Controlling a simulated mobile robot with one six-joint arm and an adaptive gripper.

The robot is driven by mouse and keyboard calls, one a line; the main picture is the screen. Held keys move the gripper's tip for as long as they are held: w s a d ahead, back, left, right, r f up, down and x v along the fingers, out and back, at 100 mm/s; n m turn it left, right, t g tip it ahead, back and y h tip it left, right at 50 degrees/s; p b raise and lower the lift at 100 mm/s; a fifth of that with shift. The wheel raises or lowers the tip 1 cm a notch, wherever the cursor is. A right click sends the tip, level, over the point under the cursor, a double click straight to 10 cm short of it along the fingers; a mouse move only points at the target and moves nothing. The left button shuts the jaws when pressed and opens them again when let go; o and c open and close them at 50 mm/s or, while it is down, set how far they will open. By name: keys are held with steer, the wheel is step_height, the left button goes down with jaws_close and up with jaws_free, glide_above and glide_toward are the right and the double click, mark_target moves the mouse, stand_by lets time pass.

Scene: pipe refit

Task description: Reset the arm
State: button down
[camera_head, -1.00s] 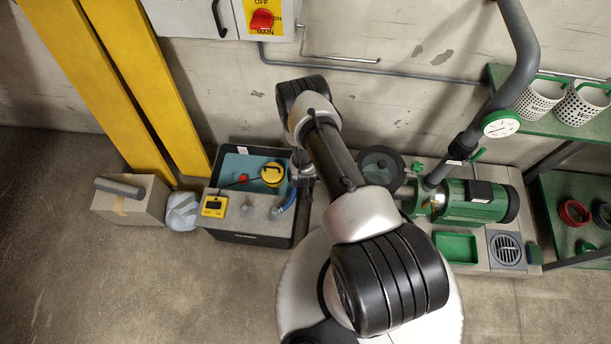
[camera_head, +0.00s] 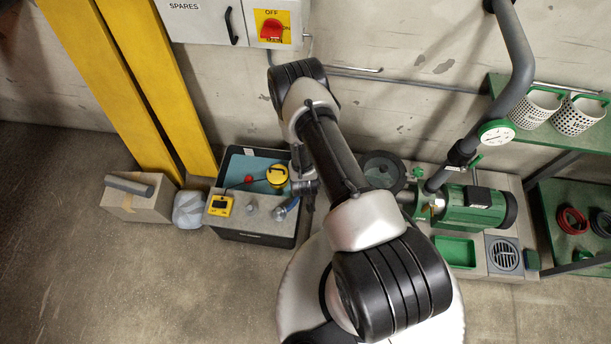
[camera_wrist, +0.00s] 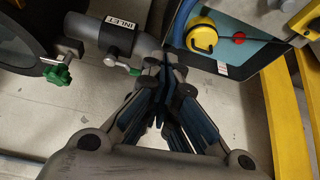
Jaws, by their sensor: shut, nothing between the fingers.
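My arm stretches up through the middle of the head view. My gripper (camera_wrist: 162,98) points toward the pipe and bin in the wrist view, with its dark fingertips together and nothing between them. In the head view the gripper (camera_head: 308,192) is small and partly hidden by my arm, just right of the dark bin. In the wrist view, a grey pipe with an INLET label (camera_wrist: 119,22) lies beyond the fingers, with a green valve handle (camera_wrist: 57,75) at left. I cannot tell whether the fingers touch the pipe.
A green pump (camera_head: 470,205) stands at right. A cardboard box (camera_head: 150,207), yellow posts (camera_head: 165,90) and a grey cabinet (camera_head: 205,28) are at left. The front-left floor is clear.

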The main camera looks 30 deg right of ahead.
steer(key=w+a+r+n+y, duration=0.1)
steer(key=w+a+r, duration=0.15)
steer(key=r, duration=0.65)
steer(key=w+a+r, duration=0.1)
steer(key=w+r, duration=0.3)
steer(key=r, duration=0.6)
steer(key=w+a+r+n+y, duration=0.1)
steer(key=w+r, duration=0.2)
steer(key=r, duration=0.6)
steer(key=s+a+r+n, duration=0.1)
steer(key=s+r, duration=0.2)
steer(key=r, duration=0.5)
steer(key=s+a+r, duration=0.2)
steer(key=s+r, duration=0.1)
steer(key=r, duration=0.5)
steer(key=s+r+n, duration=0.1)
steer(key=s+r, duration=0.3)
steer(key=s, duration=0.4)
steer(key=s+a+r+n, duration=0.1)
steer(key=s+r, duration=0.4)
steer(key=s, duration=0.3)
steer(key=s+r, duration=0.5)
steer(key=s, duration=0.3)
steer(key=shift+a+r+n+y, duration=0.15)
steer(key=shift+n+y, duration=0.15)
steer(key=shift+n, duration=0.1)
